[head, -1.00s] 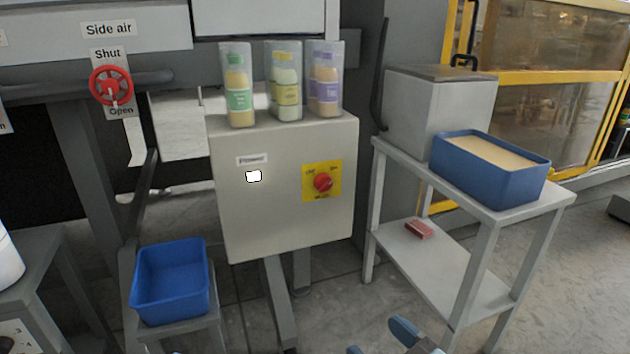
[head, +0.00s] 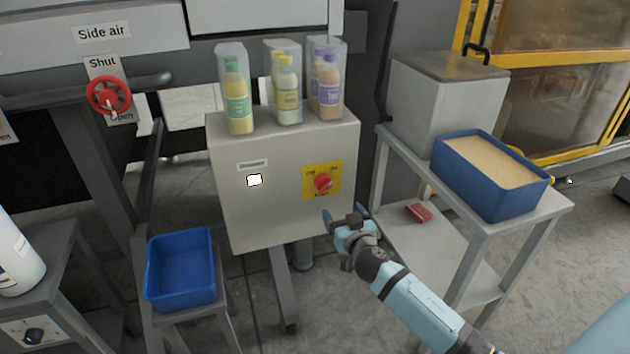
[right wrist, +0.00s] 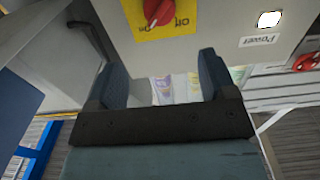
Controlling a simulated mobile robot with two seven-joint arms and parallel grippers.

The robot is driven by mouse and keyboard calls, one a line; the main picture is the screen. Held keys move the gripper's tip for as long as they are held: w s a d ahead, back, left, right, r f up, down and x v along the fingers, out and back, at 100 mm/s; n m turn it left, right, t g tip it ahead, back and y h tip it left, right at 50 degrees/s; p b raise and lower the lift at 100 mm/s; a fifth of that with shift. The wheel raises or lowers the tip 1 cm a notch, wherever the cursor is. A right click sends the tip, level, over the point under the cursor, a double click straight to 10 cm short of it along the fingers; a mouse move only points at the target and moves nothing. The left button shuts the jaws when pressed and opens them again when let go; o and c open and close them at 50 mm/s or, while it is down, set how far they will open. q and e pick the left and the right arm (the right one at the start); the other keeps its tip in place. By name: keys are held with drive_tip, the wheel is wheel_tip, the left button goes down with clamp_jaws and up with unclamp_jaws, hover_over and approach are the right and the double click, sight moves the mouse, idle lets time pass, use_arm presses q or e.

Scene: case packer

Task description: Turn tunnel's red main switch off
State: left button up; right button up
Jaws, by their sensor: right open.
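The red main switch (head: 323,183) is a round knob on a yellow plate (head: 309,193) on the front of a grey cabinet (head: 285,225). In the right wrist view the red knob (right wrist: 157,12) is at the top, partly cut off, with "Off" lettering beside it. My right gripper (head: 345,213) is open and empty, just below and right of the switch in the head view, apart from it. In the right wrist view its two fingers (right wrist: 160,80) point towards the cabinet, below the plate in the picture. My left gripper is not in view.
Several bottles in clear holders (head: 283,88) stand on the cabinet top. A grey stand (head: 552,200) at the right holds a blue bin (head: 475,190) and a grey box (head: 430,110). A red wheel valve (head: 109,96) and an empty blue bin (head: 150,285) are at the left.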

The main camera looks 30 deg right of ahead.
sight(326, 186)
drive_tip(key=b+x, duration=0.1)
drive_tip(key=x, duration=1)
drive_tip(key=shift+w, duration=0.1)
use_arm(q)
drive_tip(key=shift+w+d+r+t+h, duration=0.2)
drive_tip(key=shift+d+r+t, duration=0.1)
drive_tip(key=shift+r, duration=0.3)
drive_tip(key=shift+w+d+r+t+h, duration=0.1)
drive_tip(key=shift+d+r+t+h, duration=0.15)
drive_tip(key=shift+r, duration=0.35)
use_arm(e)
drive_tip(key=shift+w+d, duration=0.1)
drive_tip(key=shift+w, duration=0.55)
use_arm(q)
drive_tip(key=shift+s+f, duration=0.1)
use_arm(e)
drive_tip(key=c, duration=0.9)
